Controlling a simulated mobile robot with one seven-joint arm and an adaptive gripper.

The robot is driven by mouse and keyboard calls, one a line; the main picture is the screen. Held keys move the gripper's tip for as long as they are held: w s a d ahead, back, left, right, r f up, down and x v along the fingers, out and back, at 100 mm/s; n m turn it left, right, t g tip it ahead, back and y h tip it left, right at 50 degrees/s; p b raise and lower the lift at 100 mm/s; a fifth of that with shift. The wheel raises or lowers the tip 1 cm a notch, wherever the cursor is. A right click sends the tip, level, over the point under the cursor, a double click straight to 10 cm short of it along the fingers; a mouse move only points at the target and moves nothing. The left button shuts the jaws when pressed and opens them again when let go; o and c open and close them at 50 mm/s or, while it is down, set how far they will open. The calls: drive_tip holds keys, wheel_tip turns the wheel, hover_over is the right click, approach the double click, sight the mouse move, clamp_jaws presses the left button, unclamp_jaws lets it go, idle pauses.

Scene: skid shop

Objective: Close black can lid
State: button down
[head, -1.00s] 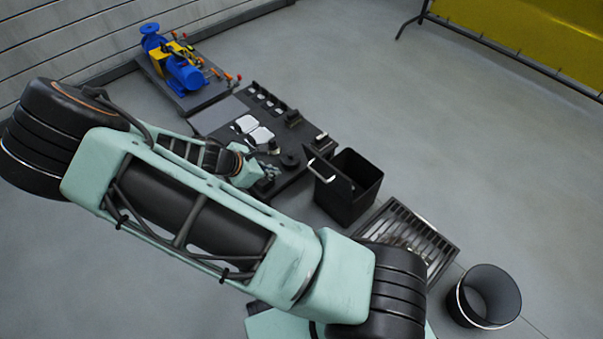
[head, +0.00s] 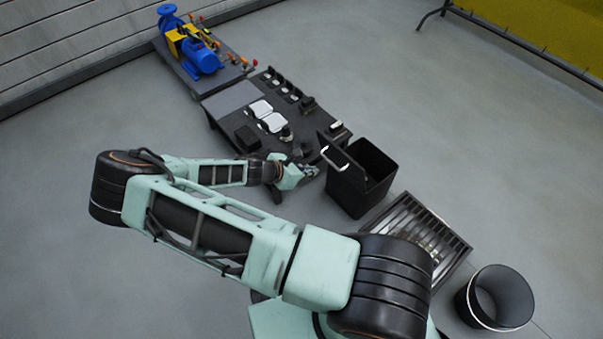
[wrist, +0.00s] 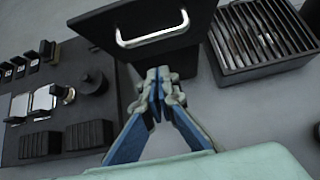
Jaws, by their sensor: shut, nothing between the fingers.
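The black can (head: 377,168) is a square open-topped bin beside the dark table. Its black lid (head: 334,150) stands raised on the can's left side, with a pale handle on its outer face. In the wrist view the lid (wrist: 165,52) fills the top middle, and its handle (wrist: 152,37) faces me. My gripper (head: 312,171) is left of the can, close to the lid's outer side. In the wrist view my gripper (wrist: 159,75) is shut and empty, with its fingertips just below the lid's lower edge; I cannot tell whether they touch it. The can's body is mostly hidden behind the lid there.
The dark table (head: 232,104) left of the can holds white pads, black blocks and knobs. A slatted tray (head: 420,235) and a round black bin (head: 497,297) stand right of the can. A blue pump (head: 201,58) is at the back. Open floor lies behind the can.

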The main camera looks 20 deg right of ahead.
sight(330, 160)
drive_tip(key=d, duration=0.1)
drive_tip(key=w+d, duration=0.1)
drive_tip(key=d, duration=0.1)
drive_tip(key=d+b, duration=0.1)
drive_tip(key=shift+w+d+f, duration=0.2)
drive_tip(key=shift+w+d, duration=0.05)
drive_tip(key=shift+w, duration=0.05)
drive_tip(key=shift+r, duration=0.1)
drive_tip(key=shift+w+d+r+y+p, duration=0.2)
drive_tip(key=shift+d+r+y+p, duration=0.1)
drive_tip(key=shift+d+p, duration=0.2)
drive_tip(key=shift+w+d+r+p, duration=0.15)
drive_tip(key=shift+d+r+p, duration=0.05)
drive_tip(key=shift+d+p, duration=0.2)
